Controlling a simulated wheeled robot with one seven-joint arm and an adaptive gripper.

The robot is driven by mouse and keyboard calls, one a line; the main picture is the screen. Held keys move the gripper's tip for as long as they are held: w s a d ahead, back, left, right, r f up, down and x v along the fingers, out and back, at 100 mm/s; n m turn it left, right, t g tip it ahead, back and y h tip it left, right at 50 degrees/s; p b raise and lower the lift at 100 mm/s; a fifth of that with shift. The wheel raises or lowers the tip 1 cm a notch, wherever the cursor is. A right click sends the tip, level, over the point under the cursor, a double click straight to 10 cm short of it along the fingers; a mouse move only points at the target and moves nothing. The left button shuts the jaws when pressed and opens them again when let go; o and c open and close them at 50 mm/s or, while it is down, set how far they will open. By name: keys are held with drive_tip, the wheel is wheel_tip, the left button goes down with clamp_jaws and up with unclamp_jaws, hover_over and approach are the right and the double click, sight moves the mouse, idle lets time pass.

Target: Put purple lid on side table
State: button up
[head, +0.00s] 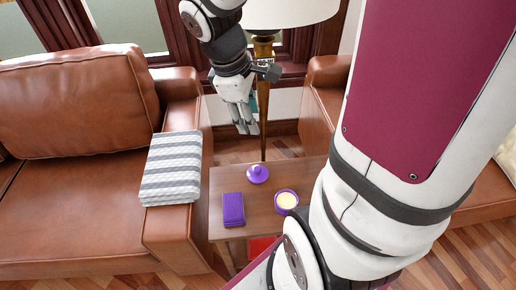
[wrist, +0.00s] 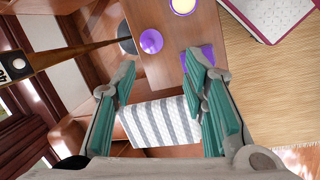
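The purple lid (head: 258,174), round with a small knob, lies on the wooden side table (head: 236,248) near its back edge. It also shows in the wrist view (wrist: 151,41), in line with the gap between my fingers. My gripper (head: 246,129) is raised in the air behind and above the table, apart from the lid. In the wrist view its teal fingers (wrist: 162,68) are spread wide, with nothing between them.
A purple box (head: 233,209) and a purple round container (head: 287,200) with pale contents are on the table. A lamp (head: 263,50) stands behind it. A striped cloth (head: 172,168) drapes the left sofa arm. A red object (head: 262,247) shows below the tabletop.

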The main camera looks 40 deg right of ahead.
drive_tip(key=s+a+r+m+t+y, duration=0.1)
drive_tip(key=s+a+r+m, duration=0.2)
drive_tip(key=s+a, duration=0.3)
drive_tip(key=s+a+r+m+t+y, duration=0.1)
drive_tip(key=s+a+r+m, duration=0.3)
drive_tip(key=s, duration=0.5)
drive_tip(key=shift+a+r+y, duration=0.4)
drive_tip(key=shift+a+y, duration=0.2)
drive_tip(key=shift+a, duration=0.45)
drive_tip(key=shift+r, duration=0.15)
